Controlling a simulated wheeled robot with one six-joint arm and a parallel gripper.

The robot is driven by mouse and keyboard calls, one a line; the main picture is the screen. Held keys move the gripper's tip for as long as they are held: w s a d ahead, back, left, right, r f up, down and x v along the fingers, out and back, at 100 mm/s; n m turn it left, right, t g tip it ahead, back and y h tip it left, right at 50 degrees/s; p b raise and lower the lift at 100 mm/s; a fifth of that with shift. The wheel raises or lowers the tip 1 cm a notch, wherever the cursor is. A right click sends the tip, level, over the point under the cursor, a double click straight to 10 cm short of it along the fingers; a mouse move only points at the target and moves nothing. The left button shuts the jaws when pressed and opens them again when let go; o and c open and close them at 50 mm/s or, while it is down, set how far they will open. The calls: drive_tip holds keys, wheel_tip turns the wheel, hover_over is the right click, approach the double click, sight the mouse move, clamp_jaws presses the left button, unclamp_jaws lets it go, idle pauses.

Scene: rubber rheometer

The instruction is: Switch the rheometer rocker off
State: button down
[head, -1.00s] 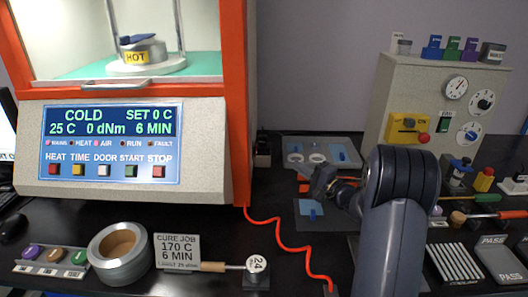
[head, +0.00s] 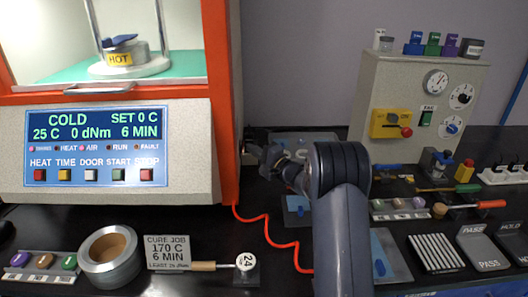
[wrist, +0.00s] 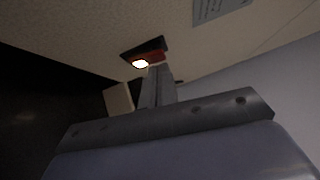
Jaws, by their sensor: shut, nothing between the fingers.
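The rheometer (head: 120,195) stands at the left in the head view, its display (head: 95,127) reading COLD, 25 C, 0 dNm, SET 0 C and 6 MIN. The MAINS lamp looks lit pink. In the wrist view the rocker (wrist: 149,52) is red in a black frame on a pale speckled panel, with a bright glow at its lower left. My gripper (wrist: 157,75) is shut and empty, its fingertips just below the rocker; I cannot tell if they touch it. In the head view my gripper (head: 270,160) is beside the rheometer's right side, where the rocker is not visible.
A grey panel (head: 375,95) with gauges and a yellow switch box (head: 390,123) stands at the right. A metal ring (head: 109,256) and a cure job card (head: 167,252) are at front left.

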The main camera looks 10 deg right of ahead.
drive_tip(key=shift+a, duration=0.2)
drive_tip(key=shift+a+r+g+b, duration=0.1)
drive_tip(key=shift+a+g+b, duration=0.15)
drive_tip(key=shift+b, duration=0.2)
drive_tip(key=shift+d, duration=0.1)
drive_tip(key=s+d+r+b, duration=0.1)
drive_tip(key=s+d+b, duration=0.2)
drive_tip(key=s+d, duration=0.6)
drive_tip(key=shift+d+r, duration=0.2)
drive_tip(key=shift+r, duration=0.05)
